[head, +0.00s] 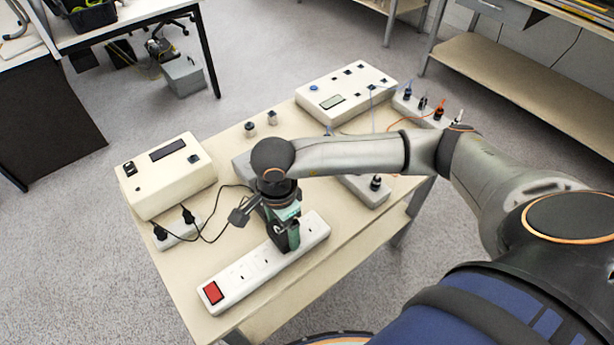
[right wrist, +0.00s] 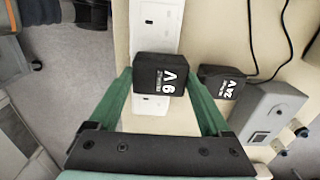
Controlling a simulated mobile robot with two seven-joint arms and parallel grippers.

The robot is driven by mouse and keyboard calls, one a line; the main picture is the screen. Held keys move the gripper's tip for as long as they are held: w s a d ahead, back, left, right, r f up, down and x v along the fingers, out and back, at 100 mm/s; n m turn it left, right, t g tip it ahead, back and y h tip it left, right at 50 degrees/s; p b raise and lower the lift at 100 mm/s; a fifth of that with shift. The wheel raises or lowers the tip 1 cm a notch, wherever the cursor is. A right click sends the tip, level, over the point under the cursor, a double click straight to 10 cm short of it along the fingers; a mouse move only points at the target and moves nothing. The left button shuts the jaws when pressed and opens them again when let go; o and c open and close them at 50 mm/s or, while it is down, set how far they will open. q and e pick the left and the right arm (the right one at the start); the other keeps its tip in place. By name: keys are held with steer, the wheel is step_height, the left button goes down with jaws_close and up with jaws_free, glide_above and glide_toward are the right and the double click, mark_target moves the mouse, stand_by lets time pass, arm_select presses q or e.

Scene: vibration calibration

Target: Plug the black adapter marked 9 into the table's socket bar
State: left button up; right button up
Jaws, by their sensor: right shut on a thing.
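The black adapter marked 9V (right wrist: 163,82) is between the green fingers of my right gripper, which is shut on it. In the head view my right gripper (head: 287,238) points down over the right part of the white socket bar (head: 236,274), which has a red switch at its near left end. The fingers hide most of the adapter there. In the right wrist view the socket bar (right wrist: 156,32) shows beyond and under the adapter, with an empty socket above it. I cannot tell whether the adapter touches the bar. My left gripper is out of view.
A second black adapter marked 24V (right wrist: 221,82) lies close to the right of the held one. A cream box with a display (head: 168,172) stands at the table's left, with two black plugs below it. Another cream box (head: 346,92) stands at the back.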

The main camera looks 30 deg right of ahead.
mark_target(283, 230)
steer(key=shift+f, duration=0.1)
steer(key=o, duration=1.2)
steer(key=shift+c, duration=0.2)
steer(key=shift+r+p, duration=1.55)
steer(key=shift+r, duration=1)
step_height(283, 230, up, 13)
steer(key=shift+f+b, duration=0.2)
steer(key=shift+b, duration=0.15)
